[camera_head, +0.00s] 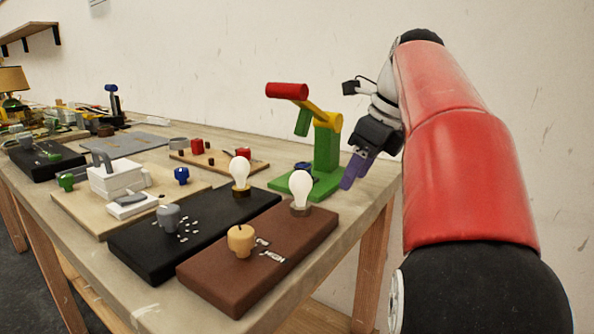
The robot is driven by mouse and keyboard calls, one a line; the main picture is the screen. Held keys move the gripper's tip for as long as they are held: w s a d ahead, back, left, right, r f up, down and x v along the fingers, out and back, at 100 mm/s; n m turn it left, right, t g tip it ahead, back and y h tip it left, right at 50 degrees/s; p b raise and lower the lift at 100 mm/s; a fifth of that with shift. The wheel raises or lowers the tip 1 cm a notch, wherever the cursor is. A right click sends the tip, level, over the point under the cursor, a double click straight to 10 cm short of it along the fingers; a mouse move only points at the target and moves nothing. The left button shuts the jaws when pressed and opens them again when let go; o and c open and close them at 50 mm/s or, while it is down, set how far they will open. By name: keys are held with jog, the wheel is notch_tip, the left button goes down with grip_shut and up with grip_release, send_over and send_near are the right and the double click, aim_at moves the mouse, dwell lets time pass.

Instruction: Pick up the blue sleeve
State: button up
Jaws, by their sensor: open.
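My gripper (354,173) is at the right, with purple fingers pointing down beside the green stand. It is open, and nothing shows between its fingers. A dark blue ring-like piece (303,166), which may be the blue sleeve, sits low by the green stand's (325,155) left side, to the left of my gripper and apart from it. Its shape is too small to make out fully. A blue knob-like piece (181,175) stands on the light wooden board further left, well away from my gripper.
The green stand has a yellow arm and a red end (287,91). Two bulbs stand on the black board (150,260) and brown board (215,285) in front. The wooden table (365,187) is crowded to the left; its right edge lies below my gripper.

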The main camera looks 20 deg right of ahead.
aim_at(309, 171)
jog(key=w+a, duration=0.1)
jog(key=w, duration=0.1)
jog(key=w+a, duration=0.1)
jog(key=w, duration=0.1)
jog(key=shift+a, duration=0.3)
jog(key=w+a, duration=0.1)
jog(key=w, duration=0.1)
jog(key=w+a, duration=0.1)
jog(key=w, duration=0.1)
jog(key=shift+a+p, duration=0.35)
jog(key=shift+f+b, duration=0.3)
jog(key=shift+f, duration=0.35)
jog(key=shift+c, duration=0.4)
grip_shut()
